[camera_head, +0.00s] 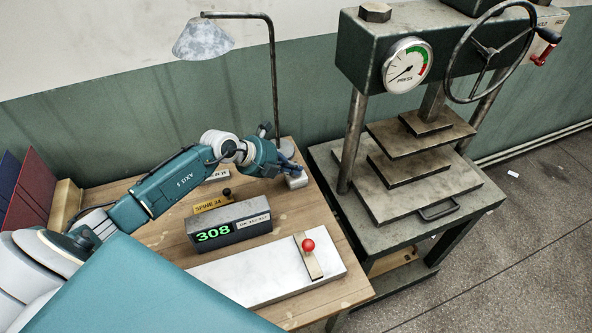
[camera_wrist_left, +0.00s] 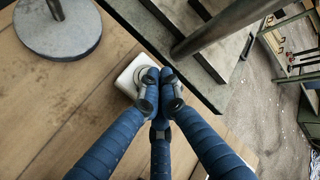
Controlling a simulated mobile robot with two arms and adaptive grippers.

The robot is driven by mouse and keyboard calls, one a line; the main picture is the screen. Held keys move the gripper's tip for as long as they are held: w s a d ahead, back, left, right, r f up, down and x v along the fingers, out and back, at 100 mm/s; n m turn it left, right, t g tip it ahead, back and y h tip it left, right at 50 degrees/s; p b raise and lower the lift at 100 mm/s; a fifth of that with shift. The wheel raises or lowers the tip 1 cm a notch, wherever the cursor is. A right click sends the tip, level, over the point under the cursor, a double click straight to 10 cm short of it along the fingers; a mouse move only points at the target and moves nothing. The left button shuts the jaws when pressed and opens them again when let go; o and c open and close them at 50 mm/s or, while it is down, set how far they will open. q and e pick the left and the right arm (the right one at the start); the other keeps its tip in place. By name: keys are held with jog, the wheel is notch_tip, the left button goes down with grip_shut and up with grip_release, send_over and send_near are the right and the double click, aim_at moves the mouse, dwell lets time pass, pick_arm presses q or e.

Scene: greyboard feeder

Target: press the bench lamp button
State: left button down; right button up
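The bench lamp (camera_head: 204,40) has a grey shade on a bent pole at the back of the bench. Its round base (camera_wrist_left: 60,28) shows at top left in the left wrist view. A small white box (camera_head: 297,182), likely the lamp button's housing, sits near the bench's right edge; it also shows in the left wrist view (camera_wrist_left: 124,82). My left gripper (camera_head: 288,165) is over this box. In the left wrist view its blue fingertips (camera_wrist_left: 161,86) are together, empty, and overlap the box's right part. My right gripper is not in view.
A display box reading 308 (camera_head: 213,234) and a white board (camera_head: 222,279) with a red knob (camera_head: 308,245) are on the wooden bench (camera_head: 165,235). A large press (camera_head: 400,185) stands close at the bench's right. Binders (camera_head: 30,190) stand at left.

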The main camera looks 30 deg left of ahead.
pick_arm(q)
jog(key=shift+f, duration=0.1)
dwell(0.3)
jog(key=shift+s+f, duration=0.1)
jog(key=shift+f, duration=0.25)
jog(key=shift+r+p, duration=0.25)
jog(key=shift+p, duration=0.15)
dwell(0.4)
notch_tip(320, 180, up, 6)
jog(key=p, duration=0.6)
jog(key=shift+r, duration=0.15)
